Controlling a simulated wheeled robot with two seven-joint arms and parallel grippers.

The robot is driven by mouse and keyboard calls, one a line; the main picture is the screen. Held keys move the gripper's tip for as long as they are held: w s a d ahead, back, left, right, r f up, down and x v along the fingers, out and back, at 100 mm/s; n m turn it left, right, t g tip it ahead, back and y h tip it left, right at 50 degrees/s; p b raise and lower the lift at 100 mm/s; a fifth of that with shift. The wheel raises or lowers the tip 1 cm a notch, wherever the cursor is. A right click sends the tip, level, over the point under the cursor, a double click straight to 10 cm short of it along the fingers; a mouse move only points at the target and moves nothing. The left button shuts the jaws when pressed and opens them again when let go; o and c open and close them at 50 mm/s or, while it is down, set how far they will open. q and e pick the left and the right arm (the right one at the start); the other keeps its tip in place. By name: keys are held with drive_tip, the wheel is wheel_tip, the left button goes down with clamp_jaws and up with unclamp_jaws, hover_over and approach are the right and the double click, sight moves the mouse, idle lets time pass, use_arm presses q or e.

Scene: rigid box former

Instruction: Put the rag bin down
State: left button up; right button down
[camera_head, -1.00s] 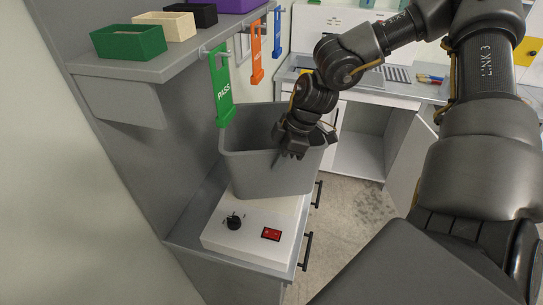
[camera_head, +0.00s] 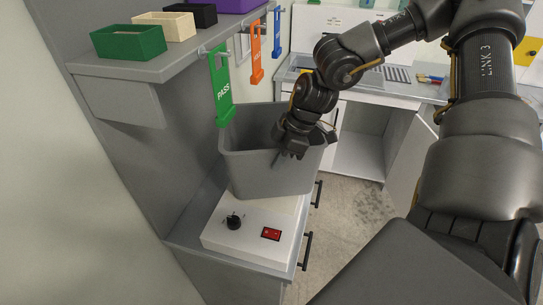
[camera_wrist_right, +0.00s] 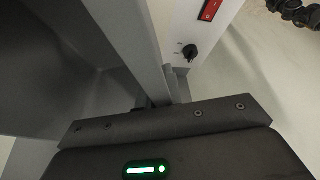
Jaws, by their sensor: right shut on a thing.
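The rag bin (camera_head: 262,172) is a grey open-topped bin in the head view, above the white machine (camera_head: 250,236) on the grey cabinet. My right gripper (camera_head: 292,152) is shut on the bin's rim on its right side. In the right wrist view the bin's wall (camera_wrist_right: 125,35) runs up between the fingers, and the gripper body (camera_wrist_right: 165,125) fills the bottom. I cannot tell whether the bin's base touches the machine. My left gripper is not in view.
The machine has a black knob (camera_head: 234,222) and a red switch (camera_head: 271,234). A shelf (camera_head: 165,68) with small boxes and hanging tags, including a green PASS tag (camera_head: 220,90), stands behind left. An open white cabinet (camera_head: 358,150) is at the back. Floor is clear at right.

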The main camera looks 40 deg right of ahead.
drive_tip(key=shift+s, duration=0.1)
idle(0.7)
drive_tip(key=shift+r+b, duration=0.55)
drive_tip(key=shift+r, duration=0.05)
drive_tip(key=shift+w+r+b, duration=0.2)
drive_tip(key=shift+r+b, duration=0.25)
drive_tip(key=shift+r, duration=0.2)
drive_tip(key=s+d+r+b, duration=0.3)
drive_tip(key=s+d+r, duration=0.6)
drive_tip(key=d+r, duration=0.1)
drive_tip(key=shift+s+d+r, duration=0.15)
drive_tip(key=shift+d+r, duration=0.1)
drive_tip(key=shift+d, duration=0.1)
